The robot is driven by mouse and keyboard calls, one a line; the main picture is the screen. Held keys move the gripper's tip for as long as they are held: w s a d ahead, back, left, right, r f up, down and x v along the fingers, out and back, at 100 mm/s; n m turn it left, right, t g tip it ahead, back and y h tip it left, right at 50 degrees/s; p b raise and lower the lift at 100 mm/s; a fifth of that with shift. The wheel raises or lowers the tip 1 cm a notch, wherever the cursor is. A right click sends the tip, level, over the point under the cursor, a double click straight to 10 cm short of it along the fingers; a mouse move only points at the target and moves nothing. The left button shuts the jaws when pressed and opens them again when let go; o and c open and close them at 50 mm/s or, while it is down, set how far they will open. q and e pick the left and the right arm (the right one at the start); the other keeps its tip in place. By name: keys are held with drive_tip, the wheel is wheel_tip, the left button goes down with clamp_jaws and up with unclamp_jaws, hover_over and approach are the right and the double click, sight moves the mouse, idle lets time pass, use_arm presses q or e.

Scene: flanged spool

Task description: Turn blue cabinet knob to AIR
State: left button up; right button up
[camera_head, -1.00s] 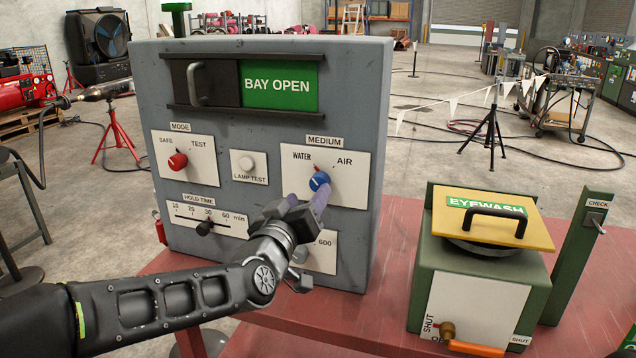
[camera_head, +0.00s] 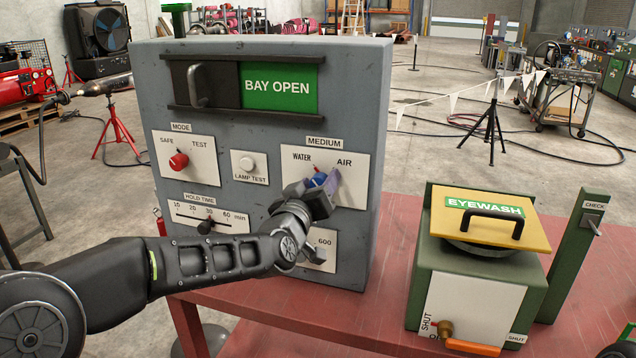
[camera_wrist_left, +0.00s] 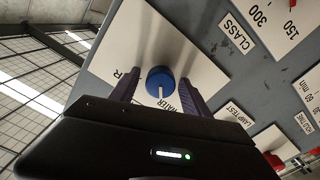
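The blue knob (camera_head: 314,182) sits on the white MEDIUM plate (camera_head: 350,165) of the grey cabinet, below the words WATER and AIR. My left gripper (camera_head: 324,181) is at the knob and partly hides it. In the left wrist view the knob (camera_wrist_left: 160,80) lies between the two purple fingers of my left gripper (camera_wrist_left: 160,84). The fingers are apart, with a gap showing on each side of the knob. The knob's white pointer line points down in that view, on the WATER lettering's side. My right gripper is in neither view.
The grey cabinet (camera_head: 255,90) also carries a red MODE knob (camera_head: 178,161), a LAMP TEST button (camera_head: 246,163) and a HOLD TIME slider (camera_head: 205,227). The green eyewash box (camera_head: 475,285) stands to the right on the red table (camera_head: 395,240).

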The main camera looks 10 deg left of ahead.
use_arm(q)
clamp_jaws()
idle(0.4)
drive_tip(key=shift+m, duration=0.4)
drive_tip(key=m, duration=0.2)
drive_tip(key=shift+m, duration=0.3)
drive_tip(key=m, duration=0.3)
drive_tip(key=shift+d, duration=0.1)
drive_tip(key=m, duration=0.5)
drive_tip(key=shift+d+p, duration=0.1)
drive_tip(key=shift+p, duration=0.25)
drive_tip(key=shift+m+p, duration=0.5)
drive_tip(key=shift+m, duration=1.8)
